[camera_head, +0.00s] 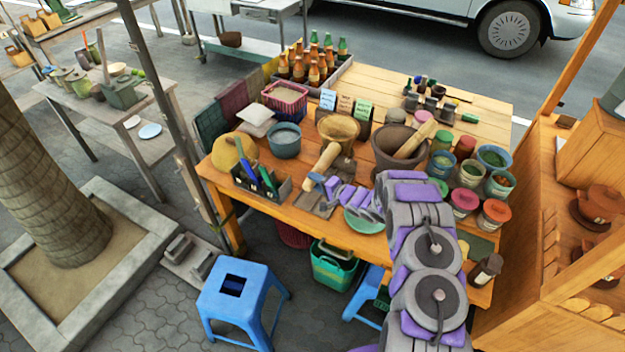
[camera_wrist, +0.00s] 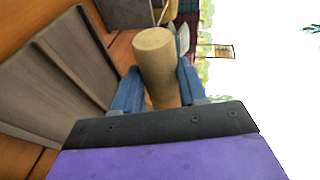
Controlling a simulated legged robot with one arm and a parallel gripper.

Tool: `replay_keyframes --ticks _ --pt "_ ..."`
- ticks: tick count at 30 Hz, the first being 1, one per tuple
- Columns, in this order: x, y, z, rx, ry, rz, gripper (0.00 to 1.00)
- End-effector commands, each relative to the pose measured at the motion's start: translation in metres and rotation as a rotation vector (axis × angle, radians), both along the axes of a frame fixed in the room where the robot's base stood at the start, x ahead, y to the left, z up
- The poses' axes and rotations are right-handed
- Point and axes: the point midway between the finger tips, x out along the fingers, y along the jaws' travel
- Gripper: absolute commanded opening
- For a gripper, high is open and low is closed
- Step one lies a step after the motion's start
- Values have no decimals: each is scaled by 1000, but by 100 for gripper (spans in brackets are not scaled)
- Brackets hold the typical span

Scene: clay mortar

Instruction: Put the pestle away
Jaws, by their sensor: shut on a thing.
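My gripper (camera_head: 323,184) is over the front middle of the wooden table, its blue fingers shut on a pale wooden pestle (camera_head: 325,164). In the wrist view the pestle (camera_wrist: 154,50) is between the two fingers (camera_wrist: 158,80), its round end towards the camera. The clay mortar (camera_head: 385,157), a wide brown bowl, stands right of the gripper. A second pale pestle (camera_head: 416,138) leans in it. A grey wooden rest (camera_head: 318,208) lies below the gripper; a grey grooved board (camera_wrist: 55,85) fills the left of the wrist view. I cannot tell whether the held pestle touches anything.
A tan bowl (camera_head: 340,127) stands just behind the pestle. A dark box (camera_head: 262,184) with blue and green handles is to the left. Several lidded jars (camera_head: 468,174) crowd the right. A green plate (camera_head: 362,222) is partly hidden by my arm. A blue stool (camera_head: 236,283) stands in front.

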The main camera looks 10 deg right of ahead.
Motion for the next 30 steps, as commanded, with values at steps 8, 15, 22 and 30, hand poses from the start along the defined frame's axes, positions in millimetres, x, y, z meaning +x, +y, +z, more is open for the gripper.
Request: replay_keyframes --ticks 8,15,22,30 --pt "0 17 -16 -16 2 5 0" --pt "1 9 -37 -5 2 1 0" --pt "0 4 -57 0 2 1 0" --pt "0 15 -71 -13 2 3 0"
